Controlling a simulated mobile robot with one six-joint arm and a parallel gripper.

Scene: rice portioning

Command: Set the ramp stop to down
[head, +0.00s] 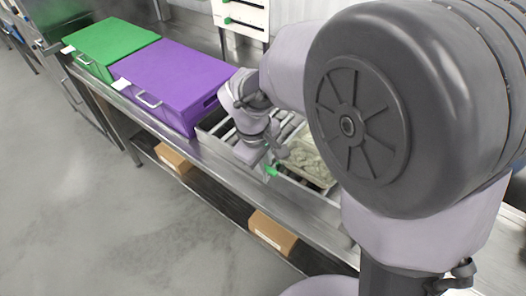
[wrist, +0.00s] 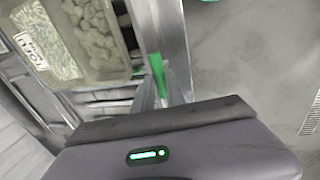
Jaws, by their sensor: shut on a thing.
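The ramp stop shows as a green lever (head: 271,170) at the front edge of the roller ramp. In the wrist view the green lever (wrist: 157,72) stands beside the metal side rail. My gripper (head: 268,155) is down at the ramp's front edge, with its tips at the lever. In the wrist view my gripper (wrist: 160,98) is shut on the green lever, though its body hides most of the grip. Whether the stop is up or down is hard to tell.
A food tray (head: 308,162) with pale pieces lies on the rollers (head: 290,127) right beside the gripper; its label shows in the wrist view. A purple box (head: 172,75) and a green box (head: 110,45) stand at left on the steel counter. Cardboard boxes (head: 272,232) sit on the lower shelf.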

